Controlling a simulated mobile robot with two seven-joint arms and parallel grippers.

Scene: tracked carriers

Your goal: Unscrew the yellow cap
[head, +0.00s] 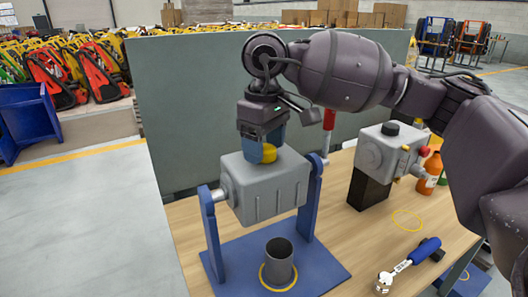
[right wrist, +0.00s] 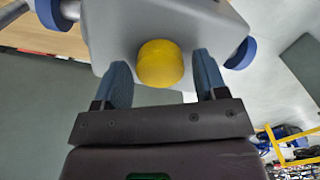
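The yellow cap (head: 267,153) sits on top of a grey box-shaped housing (head: 270,190) held between two blue uprights. In the right wrist view the cap (right wrist: 160,63) is a round yellow disc on the grey face. My right gripper (head: 262,150) is just above the housing, next to the cap. In the right wrist view its two blue fingers (right wrist: 164,80) are apart, with the cap lying between and slightly beyond their tips; I see gaps on both sides. In the head view a finger hides part of the cap. My left gripper is in neither view.
A dark cup (head: 279,268) stands in a yellow ring on the blue base plate (head: 325,270) below the housing. A ratchet wrench (head: 408,264) lies at the front right. A second grey unit (head: 386,150) on a black block and an orange bottle (head: 430,175) stand further right. A grey-green panel (head: 190,120) rises behind.

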